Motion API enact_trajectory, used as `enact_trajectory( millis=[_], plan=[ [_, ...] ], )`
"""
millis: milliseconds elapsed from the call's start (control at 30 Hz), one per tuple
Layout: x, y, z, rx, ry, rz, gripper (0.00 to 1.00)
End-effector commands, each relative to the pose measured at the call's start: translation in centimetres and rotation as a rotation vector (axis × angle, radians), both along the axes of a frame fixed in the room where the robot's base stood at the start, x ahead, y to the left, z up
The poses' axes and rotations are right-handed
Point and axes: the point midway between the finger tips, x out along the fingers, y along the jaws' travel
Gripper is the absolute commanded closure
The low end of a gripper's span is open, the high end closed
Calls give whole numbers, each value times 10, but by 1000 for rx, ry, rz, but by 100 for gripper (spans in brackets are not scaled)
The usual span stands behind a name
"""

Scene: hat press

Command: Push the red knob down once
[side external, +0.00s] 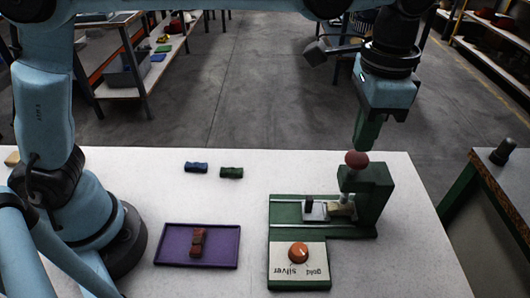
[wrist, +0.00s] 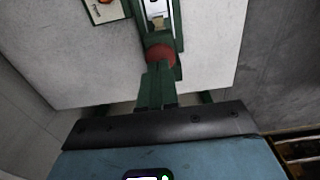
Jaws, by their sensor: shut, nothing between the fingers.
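The red knob (side external: 356,159) sits on top of the green press (side external: 370,196) at the right part of the white table. In the wrist view the red knob (wrist: 160,54) shows just beyond my fingertips, partly covered by them. My gripper (side external: 358,148) points down with its green fingers shut and empty. Its tips are right above the knob or touching it; I cannot tell which. The press base carries a small metal slide (side external: 325,210) and a label plate with an orange dial (side external: 298,252) and the words gold and silver.
A purple tray (side external: 171,256) holding brown-red blocks (side external: 197,242) lies left of the press. A blue block (side external: 196,168) and a green block (side external: 231,172) lie farther back. The table between them is clear. Shelves stand in the background.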

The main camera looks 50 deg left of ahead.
Motion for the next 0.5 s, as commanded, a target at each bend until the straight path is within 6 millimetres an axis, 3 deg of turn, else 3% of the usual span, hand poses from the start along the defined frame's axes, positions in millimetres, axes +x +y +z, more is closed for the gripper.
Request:
enact_trajectory(
  millis=[500],
  plan=[
    [0, 0, -7, 0, 0, 0, 100]
  ],
)
